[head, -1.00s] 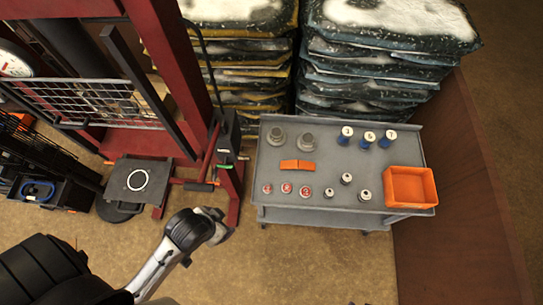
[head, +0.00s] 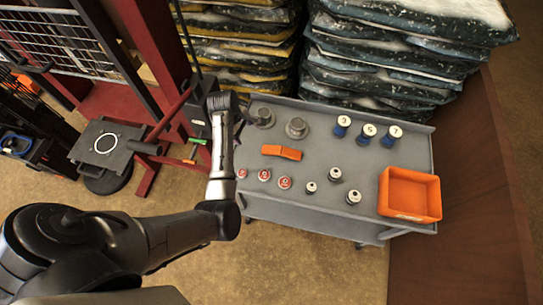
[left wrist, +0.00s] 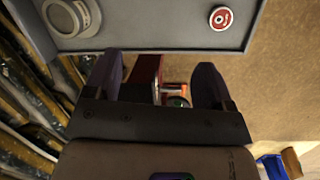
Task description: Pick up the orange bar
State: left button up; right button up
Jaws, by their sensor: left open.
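The orange bar (head: 281,152) lies flat on the grey cart top (head: 322,150), between two grey round weights and a row of red-topped pieces. A faint line or joint shows near its middle. My left gripper (head: 222,102) is at the cart's left edge, left of the bar and apart from it. In the left wrist view its two dark fingers (left wrist: 158,82) are spread with nothing between them, just off the cart's edge. The bar is not visible in that view. My right gripper is not in view.
Grey weights (head: 297,128), red-topped pieces (head: 264,175), blue cylinders (head: 367,134) and small silver-and-black pieces (head: 335,174) stand around the bar. An orange bin (head: 410,194) sits at the cart's right. Stacked bags (head: 395,60) rise behind; a red lift frame (head: 160,60) stands left.

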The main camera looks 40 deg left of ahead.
pick_arm(q)
jog(key=w+d+f+n+h+b, duration=0.2)
jog(key=w+f+n, duration=0.1)
jog(key=w, duration=0.1)
send_over(272, 149)
jog(key=s+a, duration=0.2)
jog(key=a, duration=0.1)
notch_tip(272, 149, down, 6)
jog(key=shift+d+r+b, duration=0.1)
jog(key=shift+b, duration=0.3)
jog(key=shift+w+d+b+x, duration=0.15)
jog(key=shift+b+x, duration=0.1)
jog(key=shift+x, duration=1.35)
jog(key=shift+w+d+b+x, duration=0.1)
jog(key=shift+b+x, duration=0.1)
jog(key=shift+x, duration=1.45)
jog(key=shift+r, duration=0.1)
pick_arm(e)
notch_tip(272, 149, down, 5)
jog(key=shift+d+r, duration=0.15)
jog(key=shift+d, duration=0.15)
pick_arm(q)
jog(key=c, duration=1.3)
jog(key=shift+c, duration=0.5)
